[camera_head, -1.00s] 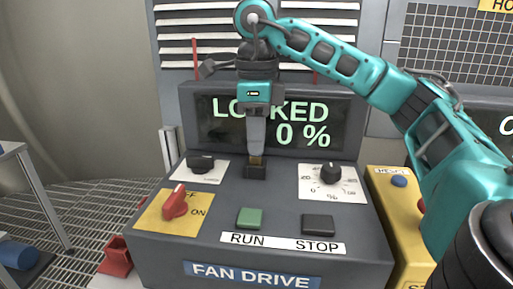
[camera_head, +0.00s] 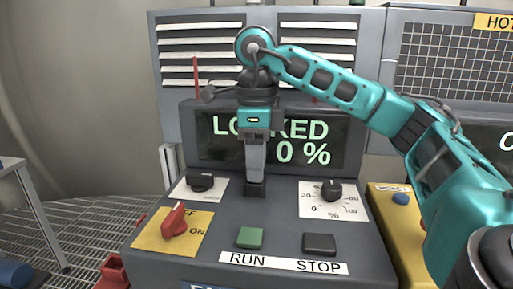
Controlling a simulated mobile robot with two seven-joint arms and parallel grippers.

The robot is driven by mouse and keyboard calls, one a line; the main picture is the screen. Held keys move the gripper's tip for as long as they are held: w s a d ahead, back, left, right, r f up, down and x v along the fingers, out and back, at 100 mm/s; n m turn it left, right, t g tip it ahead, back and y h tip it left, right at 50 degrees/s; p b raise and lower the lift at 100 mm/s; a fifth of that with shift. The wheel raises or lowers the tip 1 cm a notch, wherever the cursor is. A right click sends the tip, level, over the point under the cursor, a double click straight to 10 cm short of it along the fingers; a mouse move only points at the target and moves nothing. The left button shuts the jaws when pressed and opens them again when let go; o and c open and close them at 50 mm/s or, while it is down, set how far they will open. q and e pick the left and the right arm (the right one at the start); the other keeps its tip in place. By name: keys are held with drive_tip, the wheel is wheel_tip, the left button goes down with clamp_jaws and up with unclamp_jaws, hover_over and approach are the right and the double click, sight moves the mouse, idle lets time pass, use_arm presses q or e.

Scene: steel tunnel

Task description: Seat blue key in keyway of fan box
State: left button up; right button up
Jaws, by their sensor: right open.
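The fan box is a dark grey console (camera_head: 285,215) with a lit screen (camera_head: 215,150) reading LOCKED and 0 %. My right gripper (camera_head: 255,180) points straight down in front of the screen. Its fingertips are at the top of a small black block (camera_head: 255,190) on the console's sloped top, which may hold the keyway. The gripper is open, though from this angle its fingers overlap and show no gap. I cannot make out the blue key or the slot; the fingers may hide them. My left gripper is not in view.
Around the block are a black knob (camera_head: 200,182), a dial (camera_head: 331,190), a red switch (camera_head: 174,221), a green button (camera_head: 249,238) and a black button (camera_head: 319,244). A yellow box (camera_head: 398,240) stands at right.

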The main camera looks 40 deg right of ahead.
wheel_tip(320, 180, up, 10)
drive_tip(key=p, duration=0.4)
drive_tip(key=shift+p, duration=0.4)
drive_tip(key=shift+r, duration=1.1)
